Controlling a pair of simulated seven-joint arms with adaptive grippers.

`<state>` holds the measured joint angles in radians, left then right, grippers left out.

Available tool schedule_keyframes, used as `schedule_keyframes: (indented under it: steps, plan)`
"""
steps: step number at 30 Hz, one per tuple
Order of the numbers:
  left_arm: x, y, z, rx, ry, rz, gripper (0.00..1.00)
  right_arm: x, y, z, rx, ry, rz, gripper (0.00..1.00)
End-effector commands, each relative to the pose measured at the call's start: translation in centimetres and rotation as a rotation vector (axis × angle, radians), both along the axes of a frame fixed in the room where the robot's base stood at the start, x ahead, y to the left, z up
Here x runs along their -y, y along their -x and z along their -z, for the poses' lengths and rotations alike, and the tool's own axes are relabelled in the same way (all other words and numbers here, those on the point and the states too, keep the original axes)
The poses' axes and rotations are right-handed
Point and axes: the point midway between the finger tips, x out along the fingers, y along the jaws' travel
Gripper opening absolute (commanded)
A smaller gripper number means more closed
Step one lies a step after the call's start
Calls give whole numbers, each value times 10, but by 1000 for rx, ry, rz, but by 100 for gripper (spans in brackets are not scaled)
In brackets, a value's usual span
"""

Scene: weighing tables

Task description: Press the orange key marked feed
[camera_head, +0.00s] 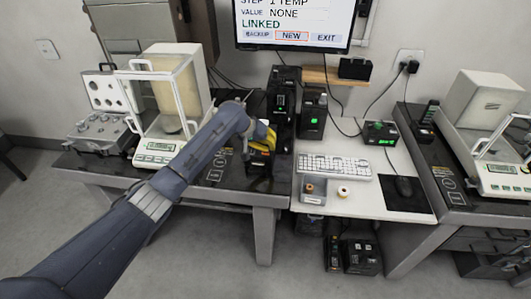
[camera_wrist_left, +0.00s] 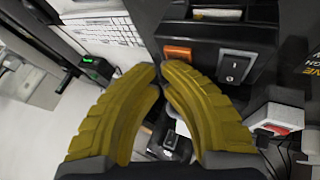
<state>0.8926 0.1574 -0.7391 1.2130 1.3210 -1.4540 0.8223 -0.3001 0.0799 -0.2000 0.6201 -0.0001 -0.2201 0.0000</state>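The orange key (camera_wrist_left: 177,54) shows in the left wrist view on the front of a black device (camera_wrist_left: 203,40), left of a grey rocker switch (camera_wrist_left: 234,66). Any marking on the key is too small to read. My left gripper (camera_wrist_left: 161,70) has yellow ribbed fingers with tips together and nothing between them. The tips sit just below the key in this view; I cannot tell whether they touch the device. In the head view my left gripper (camera_head: 268,143) is over the black device at the table's right end and hides much of it. My right gripper is not in view.
A balance with a glass shield (camera_head: 165,100) stands left of the device. A tall black unit (camera_head: 283,100) is behind it.

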Motion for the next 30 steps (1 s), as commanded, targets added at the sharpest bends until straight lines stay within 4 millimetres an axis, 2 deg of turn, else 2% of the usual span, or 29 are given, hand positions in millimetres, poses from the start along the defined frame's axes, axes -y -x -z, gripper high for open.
schedule_keyframes:
  steps: [30]
  plan:
    - [0, 2, 12, -5, -2, 1, 0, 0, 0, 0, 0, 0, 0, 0]
